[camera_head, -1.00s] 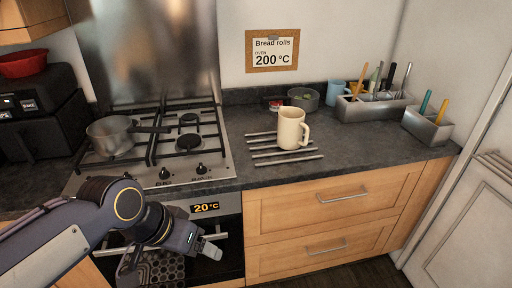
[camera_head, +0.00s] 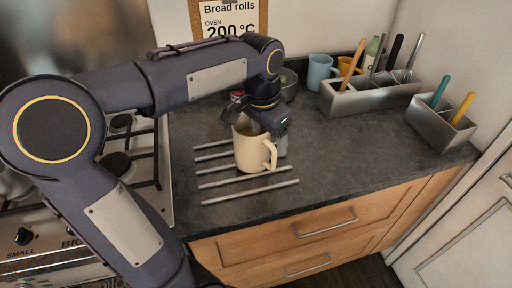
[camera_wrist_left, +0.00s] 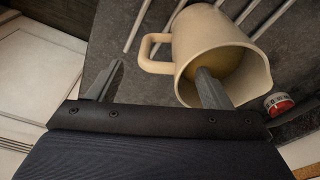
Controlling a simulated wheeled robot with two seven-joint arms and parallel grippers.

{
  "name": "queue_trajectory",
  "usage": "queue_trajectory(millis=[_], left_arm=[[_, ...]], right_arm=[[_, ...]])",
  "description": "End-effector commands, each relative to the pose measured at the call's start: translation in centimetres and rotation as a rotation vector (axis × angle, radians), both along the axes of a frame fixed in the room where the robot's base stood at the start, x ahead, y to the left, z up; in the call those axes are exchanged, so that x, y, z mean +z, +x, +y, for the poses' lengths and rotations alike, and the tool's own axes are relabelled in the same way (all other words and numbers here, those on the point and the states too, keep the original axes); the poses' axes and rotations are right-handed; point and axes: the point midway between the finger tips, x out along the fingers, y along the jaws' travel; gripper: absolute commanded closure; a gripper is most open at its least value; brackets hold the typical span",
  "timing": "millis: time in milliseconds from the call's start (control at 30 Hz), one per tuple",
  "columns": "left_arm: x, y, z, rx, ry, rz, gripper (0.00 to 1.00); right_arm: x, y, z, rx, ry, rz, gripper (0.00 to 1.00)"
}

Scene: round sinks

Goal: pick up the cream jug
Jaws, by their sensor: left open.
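The cream jug (camera_head: 249,155) stands upright on the metal rack bars (camera_head: 222,182) on the dark counter, its handle towards the right front in the head view. My left gripper (camera_head: 264,126) is over the jug's rim from above. In the left wrist view, the gripper (camera_wrist_left: 158,70) is open. One finger reaches inside the mouth of the jug (camera_wrist_left: 208,32); the other is outside, beyond the handle side, with a gap. Whether a finger touches the jug I cannot tell. My right gripper is not in view.
Behind stand a blue mug (camera_head: 319,72) and a grey bowl (camera_head: 288,90), partly hidden by my arm. Metal utensil holders (camera_head: 345,104) (camera_head: 428,125) stand to the right. A red-and-white small item (camera_wrist_left: 279,104) is close to the jug. Counter right of the rack is clear.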

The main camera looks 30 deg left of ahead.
Motion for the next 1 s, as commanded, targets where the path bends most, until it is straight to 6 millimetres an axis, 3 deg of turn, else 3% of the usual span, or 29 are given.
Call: queue_trajectory(millis=[300, 600, 1000], left_arm=[[-4.4, 0.1, -0.3, 0.000, 0.000, 0.002, 0.27], [-4.9, 0.3, -0.3, 0.000, -0.001, -0.002, 0.27], [-4.9, 0.3, -0.3, 0.000, -0.001, -0.002, 0.78]], right_arm=[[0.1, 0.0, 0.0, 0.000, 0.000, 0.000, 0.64], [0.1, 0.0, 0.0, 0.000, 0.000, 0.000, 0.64], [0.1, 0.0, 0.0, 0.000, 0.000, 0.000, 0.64]])
